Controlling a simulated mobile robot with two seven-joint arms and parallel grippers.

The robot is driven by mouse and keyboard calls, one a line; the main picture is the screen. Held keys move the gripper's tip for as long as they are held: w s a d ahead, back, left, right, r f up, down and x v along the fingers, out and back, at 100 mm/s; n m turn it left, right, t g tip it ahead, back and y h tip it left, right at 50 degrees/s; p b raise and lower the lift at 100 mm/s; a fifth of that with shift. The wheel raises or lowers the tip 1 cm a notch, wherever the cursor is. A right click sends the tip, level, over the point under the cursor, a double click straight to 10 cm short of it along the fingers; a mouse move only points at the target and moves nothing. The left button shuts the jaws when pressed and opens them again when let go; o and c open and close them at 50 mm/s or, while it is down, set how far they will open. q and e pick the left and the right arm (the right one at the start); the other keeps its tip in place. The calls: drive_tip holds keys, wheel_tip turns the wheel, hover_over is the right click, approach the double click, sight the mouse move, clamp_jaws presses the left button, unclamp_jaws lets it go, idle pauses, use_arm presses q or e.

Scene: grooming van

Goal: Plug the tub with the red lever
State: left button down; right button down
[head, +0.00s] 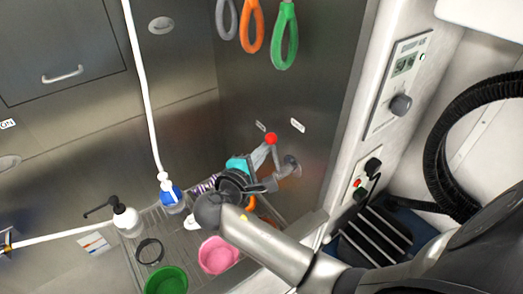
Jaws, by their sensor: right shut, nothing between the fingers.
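The red lever's round knob (271,138) tops a grey arm on the metal wall, near the centre of the head view. The lever leans up and left from its round wall mount (291,163). My right gripper (268,184) is just below the knob and beside the lever's lower part. Its fingers are shut and hold nothing. I cannot tell whether they touch the lever. The tub (136,262) has a slatted floor, partly hidden by my right arm. Its drain and plug are not visible. My left gripper is out of view.
Grooming loops (284,38) hang above. A control panel (402,82) and a black hose (438,150) are at right.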

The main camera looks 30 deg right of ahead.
drive_tip(key=s+m+t+h+b, duration=0.1)
drive_tip(key=s+m+b, duration=0.1)
drive_tip(key=b, duration=0.1)
drive_tip(key=shift+d+m, duration=0.1)
drive_tip(key=shift+m, duration=0.2)
drive_tip(key=shift+s+r+m+t+h+b, duration=0.3)
drive_tip(key=shift+s+m+t+b, duration=0.1)
drive_tip(key=shift+b, duration=0.1)
drive_tip(key=shift+r, duration=0.15)
